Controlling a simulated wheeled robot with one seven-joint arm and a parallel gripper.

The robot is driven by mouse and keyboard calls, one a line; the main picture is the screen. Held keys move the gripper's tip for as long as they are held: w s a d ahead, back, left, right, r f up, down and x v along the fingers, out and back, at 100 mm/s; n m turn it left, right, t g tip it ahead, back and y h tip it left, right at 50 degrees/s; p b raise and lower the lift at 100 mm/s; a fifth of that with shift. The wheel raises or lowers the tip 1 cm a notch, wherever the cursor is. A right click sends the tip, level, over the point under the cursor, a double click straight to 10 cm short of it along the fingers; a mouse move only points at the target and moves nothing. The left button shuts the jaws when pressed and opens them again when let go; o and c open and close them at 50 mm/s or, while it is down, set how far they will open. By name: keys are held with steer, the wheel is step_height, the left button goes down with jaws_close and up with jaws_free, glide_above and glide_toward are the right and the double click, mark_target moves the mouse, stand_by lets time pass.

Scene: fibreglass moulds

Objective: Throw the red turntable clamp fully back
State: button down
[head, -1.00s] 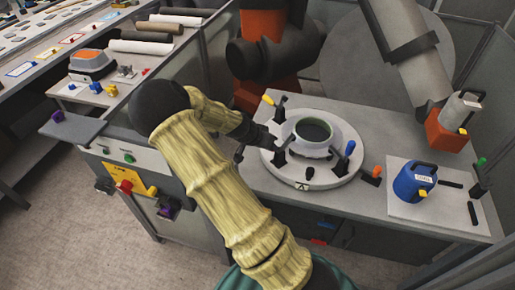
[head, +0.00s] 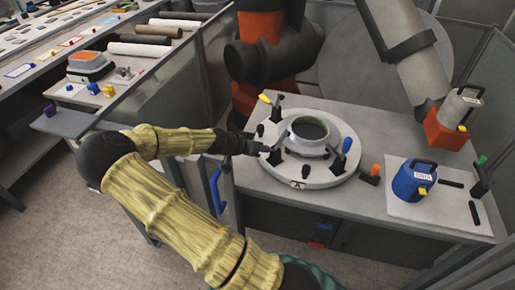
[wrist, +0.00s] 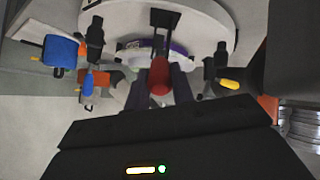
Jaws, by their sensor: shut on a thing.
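The red turntable clamp shows in the wrist view as a red handle (wrist: 159,76) between my two fingers. My gripper (wrist: 160,88) is shut on that handle. Its dark bracket stands beyond it on the pale turntable (wrist: 215,14). In the head view my gripper (head: 262,150) is at the left side of the round turntable (head: 322,180), beside the white mould (head: 309,150) with its dark green inside. The red handle is hidden there behind my gripper, so I cannot tell how far the clamp is tilted.
A yellow-handled clamp (head: 266,99) and a blue-handled clamp (head: 347,145) stand around the turntable. An orange-handled part (head: 375,170) is at its right. A blue jug (head: 413,181) stands on a pale board further right. The large orange and black robot (head: 265,55) stands behind.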

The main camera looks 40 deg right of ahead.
steer(key=c, duration=1.2)
jaws_free()
steer(key=shift+a, duration=0.15)
steer(key=b+v, duration=0.1)
steer(key=v, duration=1.6)
steer(key=shift+b, duration=0.3)
